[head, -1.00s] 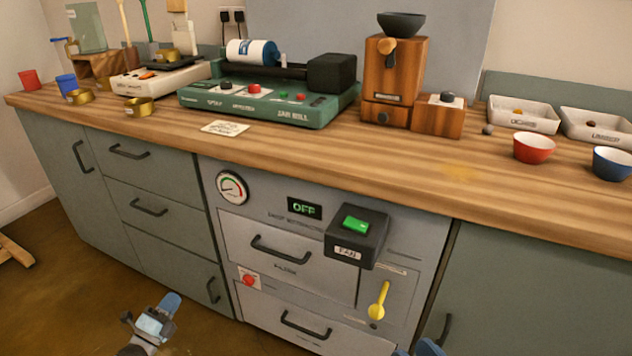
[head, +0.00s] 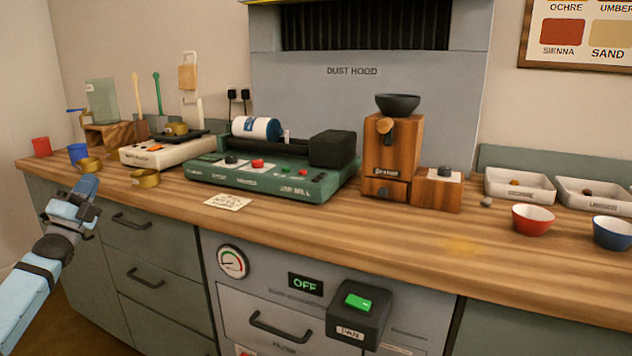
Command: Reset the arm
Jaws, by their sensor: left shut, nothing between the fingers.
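My left gripper (head: 86,187) is raised at the left of the head view, in front of the counter's left end. Its fingers are shut with nothing between them. My right gripper does not show in the head view.
The wooden counter (head: 400,235) holds a green jar mill (head: 270,180), a wooden grinder (head: 387,155), a red bowl (head: 532,219) and a blue bowl (head: 613,233). A black fan switch box (head: 358,318) juts from the cabinet front. The counter's front strip is mostly clear.

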